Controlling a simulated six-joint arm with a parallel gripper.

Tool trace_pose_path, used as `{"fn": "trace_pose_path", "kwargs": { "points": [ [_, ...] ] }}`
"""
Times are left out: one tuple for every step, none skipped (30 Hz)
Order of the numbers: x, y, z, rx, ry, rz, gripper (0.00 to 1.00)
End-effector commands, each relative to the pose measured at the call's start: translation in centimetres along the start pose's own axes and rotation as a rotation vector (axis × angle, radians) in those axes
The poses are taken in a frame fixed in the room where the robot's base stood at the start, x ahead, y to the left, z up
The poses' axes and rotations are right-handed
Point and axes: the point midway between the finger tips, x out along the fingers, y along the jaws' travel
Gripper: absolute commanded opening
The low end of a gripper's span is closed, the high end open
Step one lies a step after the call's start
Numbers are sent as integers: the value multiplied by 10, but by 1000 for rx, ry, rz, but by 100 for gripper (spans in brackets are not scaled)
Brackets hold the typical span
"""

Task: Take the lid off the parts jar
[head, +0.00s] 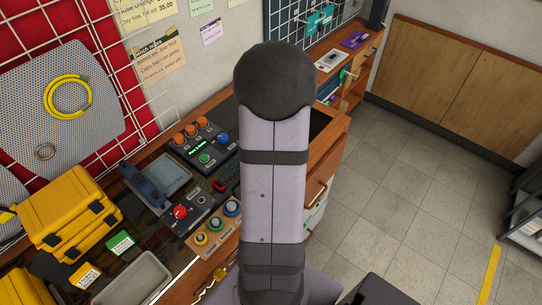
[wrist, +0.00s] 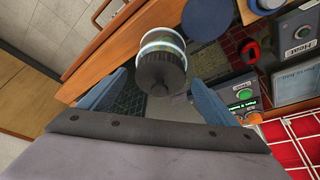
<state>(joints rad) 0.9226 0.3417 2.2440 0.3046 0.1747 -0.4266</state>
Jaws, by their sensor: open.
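The parts jar (wrist: 163,42) shows in the wrist view at the upper middle, a clear glass body with a pale band around it. Its dark ridged lid (wrist: 160,73) is on it and faces the camera. My gripper (wrist: 160,80) is open, with one blue-grey finger to the left of the lid and one to the right. I see no contact between fingers and lid; the depth gap is hard to judge. In the head view my own arm covers the middle of the bench, and neither jar nor gripper shows there.
A blue round object (wrist: 208,18) lies close to the jar's right. A control box with a green button (wrist: 245,94) and a red knob device (wrist: 251,48) are further right. In the head view, yellow cases (head: 68,210) and a grey tray (head: 136,280) stand on the bench's left.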

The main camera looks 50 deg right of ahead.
Motion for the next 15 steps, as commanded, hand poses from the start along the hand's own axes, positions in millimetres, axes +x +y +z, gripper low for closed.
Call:
{"fn": "trace_pose_path", "kwargs": {
  "points": [
    [0,0,0,0,0,0,84],
    [0,0,0,0,0,0,84],
    [0,0,0,0,0,0,84],
    [0,0,0,0,1,0,84],
    [0,0,0,0,1,0,84],
    [0,0,0,0,1,0,84],
    [0,0,0,0,1,0,76],
    [0,0,0,0,1,0,69],
    [0,0,0,0,0,0,60],
    [0,0,0,0,1,0,52],
    [0,0,0,0,0,0,45],
    [0,0,0,0,0,0,40],
    [0,0,0,0,1,0,40],
    [0,0,0,0,1,0,40],
    [0,0,0,0,1,0,40]
  ]
}}
